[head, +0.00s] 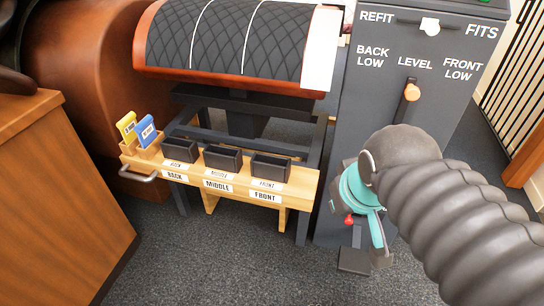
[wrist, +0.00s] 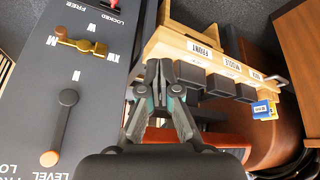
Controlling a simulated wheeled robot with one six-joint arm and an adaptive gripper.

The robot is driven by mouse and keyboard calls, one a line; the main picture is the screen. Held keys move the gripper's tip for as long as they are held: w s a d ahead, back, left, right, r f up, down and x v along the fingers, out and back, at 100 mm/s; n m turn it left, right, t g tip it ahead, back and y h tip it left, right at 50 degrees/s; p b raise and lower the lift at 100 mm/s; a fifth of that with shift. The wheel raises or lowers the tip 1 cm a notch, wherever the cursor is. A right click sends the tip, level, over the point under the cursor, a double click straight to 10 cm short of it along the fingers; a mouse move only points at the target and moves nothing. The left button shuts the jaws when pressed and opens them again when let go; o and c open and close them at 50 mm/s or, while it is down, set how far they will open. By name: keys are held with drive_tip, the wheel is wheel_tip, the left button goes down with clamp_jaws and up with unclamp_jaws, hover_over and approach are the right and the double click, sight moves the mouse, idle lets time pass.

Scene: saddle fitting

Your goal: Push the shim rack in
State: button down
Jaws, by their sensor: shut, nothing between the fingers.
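The shim rack (head: 300,190) is a pale wooden shelf under the padded saddle form, with three dark bins labelled BACK, MIDDLE and FRONT. A metal handle (head: 138,175) is on its left end. A yellow shim (head: 126,125) and a blue shim (head: 146,131) stand upright at that end. In the wrist view the rack (wrist: 185,38) appears upside down, beyond my fingertips. My gripper (wrist: 158,76) is shut and empty, its tips near the rack's FRONT end; I cannot tell whether they touch. In the head view its teal body (head: 354,190) shows, with the fingertips hidden.
A dark grey control cabinet (head: 410,55) with levers stands right of the rack. Its red lever (head: 349,219) is close to my gripper. The saddle form (head: 235,40) is above the rack. A wooden cabinet (head: 55,190) stands at left. Carpet is clear in front of the rack.

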drive_tip(key=w+a+n+h+b, duration=0.1)
drive_tip(key=w+a+n, duration=0.45)
drive_tip(key=n, duration=0.45)
drive_tip(key=w+a+n+g+b, duration=0.15)
drive_tip(key=w+a+n, duration=0.25)
drive_tip(key=a+n, duration=0.45)
drive_tip(key=w+a+n+h+b, duration=0.15)
drive_tip(key=w+a+n, duration=0.35)
drive_tip(key=n, duration=0.7)
drive_tip(key=b, duration=0.2)
hover_over(249, 183)
drive_tip(key=shift+m+y, duration=0.25)
drive_tip(key=shift+y, duration=0.2)
drive_tip(key=shift+f, duration=4.25)
